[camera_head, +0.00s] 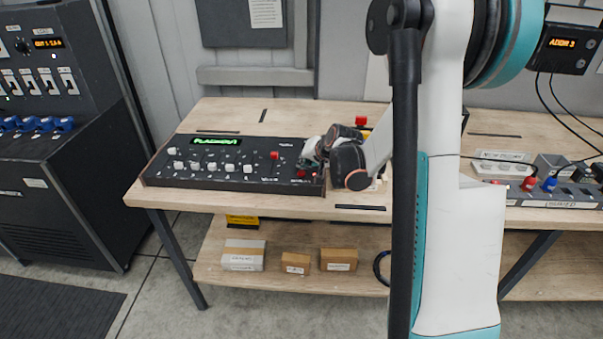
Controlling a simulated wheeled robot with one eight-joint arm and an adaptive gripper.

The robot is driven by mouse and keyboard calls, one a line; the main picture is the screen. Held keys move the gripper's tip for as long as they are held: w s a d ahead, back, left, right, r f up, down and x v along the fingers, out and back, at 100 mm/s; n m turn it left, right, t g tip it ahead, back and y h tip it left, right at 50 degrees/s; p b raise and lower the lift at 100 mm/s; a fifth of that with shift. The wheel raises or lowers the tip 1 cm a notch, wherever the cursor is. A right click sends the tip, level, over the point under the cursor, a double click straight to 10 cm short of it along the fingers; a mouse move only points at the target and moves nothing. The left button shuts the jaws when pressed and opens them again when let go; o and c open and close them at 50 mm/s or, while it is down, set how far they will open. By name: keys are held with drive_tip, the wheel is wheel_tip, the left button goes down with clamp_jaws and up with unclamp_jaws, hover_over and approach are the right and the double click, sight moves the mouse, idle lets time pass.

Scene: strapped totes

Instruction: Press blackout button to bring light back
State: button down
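A black control console (225,183) with a lit green display (215,141), several white sliders and one red slider (274,156) lies on the left part of the wooden table. Small red buttons sit near its right end, one of them showing at the console's right side (301,173). I cannot read which one is the blackout button. My gripper (308,163) is at the console's right end, low over or touching its surface. Its fingers are small and partly hidden by its own body, so I cannot tell whether it is open or shut.
The wooden table (225,115) has free room behind the console. A red-topped item (360,121) stands behind my gripper. A power strip (550,193) with coloured plugs and a white box (502,163) are at the right. Boxes (243,254) lie on the lower shelf. A dark rack (60,150) stands at the left.

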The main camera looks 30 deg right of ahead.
sight(304, 172)
drive_tip(key=shift+f, duration=0.15)
drive_tip(key=shift+f+b, duration=0.25)
drive_tip(key=shift+b, duration=0.15)
drive_tip(key=shift+f+b, duration=0.35)
drive_tip(key=shift+f, duration=0.05)
idle(0.5)
drive_tip(key=shift+r, duration=0.1)
drive_tip(key=shift+r+p, duration=0.5)
drive_tip(key=shift+r, duration=0.25)
drive_tip(key=shift+r+p, duration=1.6)
drive_tip(key=shift+r, duration=0.9)
drive_tip(key=shift+a, duration=0.1)
